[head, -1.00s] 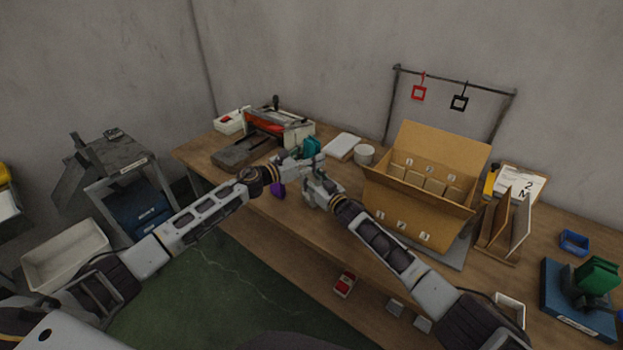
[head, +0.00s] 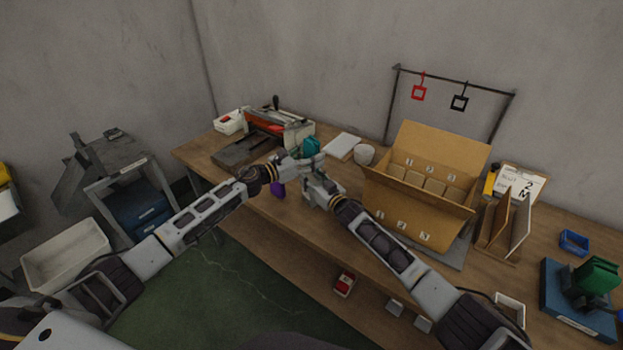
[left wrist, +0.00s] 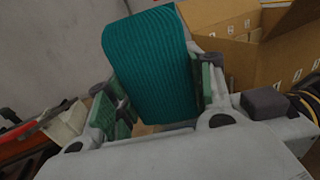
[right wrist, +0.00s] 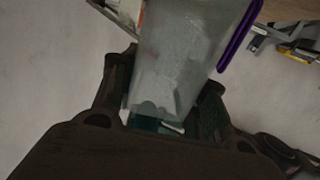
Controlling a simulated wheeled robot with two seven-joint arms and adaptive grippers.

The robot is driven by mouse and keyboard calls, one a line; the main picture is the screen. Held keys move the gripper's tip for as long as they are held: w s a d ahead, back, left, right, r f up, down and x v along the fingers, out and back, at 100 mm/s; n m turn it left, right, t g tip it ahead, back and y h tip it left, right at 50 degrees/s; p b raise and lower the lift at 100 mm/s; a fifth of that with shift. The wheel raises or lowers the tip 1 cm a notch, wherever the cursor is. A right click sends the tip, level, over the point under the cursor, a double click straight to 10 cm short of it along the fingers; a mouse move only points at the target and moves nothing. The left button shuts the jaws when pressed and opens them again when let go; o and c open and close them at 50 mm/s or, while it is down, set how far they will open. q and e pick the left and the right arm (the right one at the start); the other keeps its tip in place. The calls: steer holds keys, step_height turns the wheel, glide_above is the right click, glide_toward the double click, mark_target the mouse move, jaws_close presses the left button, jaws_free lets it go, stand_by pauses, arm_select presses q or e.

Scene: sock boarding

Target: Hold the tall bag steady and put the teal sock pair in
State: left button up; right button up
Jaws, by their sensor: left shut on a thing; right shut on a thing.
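The teal sock pair (left wrist: 152,65) is a ribbed, folded bundle standing up between the fingers of my left gripper (left wrist: 158,95), which is shut on it. In the head view its teal top (head: 311,146) shows just behind my left gripper (head: 303,160). In the head view a purple patch (head: 277,188) shows below the wrists, and my right gripper (head: 312,182) is close beside the left one. The bag's mouth is hidden there.
An open cardboard box (head: 412,205) with several compartments stands right of my grippers. A sealer-like machine (head: 275,128), a white pad (head: 341,145) and a white cup (head: 364,155) are behind them. Wooden dividers (head: 497,218) stand right of the box. Front table (head: 255,215) is mostly bare.

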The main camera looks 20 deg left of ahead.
arm_select(q)
steer(key=shift+f, duration=0.4)
steer(key=shift+f, duration=1.75)
arm_select(e)
steer(key=o, duration=1.1)
steer(key=shift+c, duration=0.2)
steer(key=shift+s+d, duration=0.1)
steer(key=shift+d, duration=0.1)
steer(key=v, duration=1.1)
steer(key=shift+d, duration=0.25)
steer(key=shift+s, duration=0.15)
arm_select(q)
steer(key=shift+r, duration=0.15)
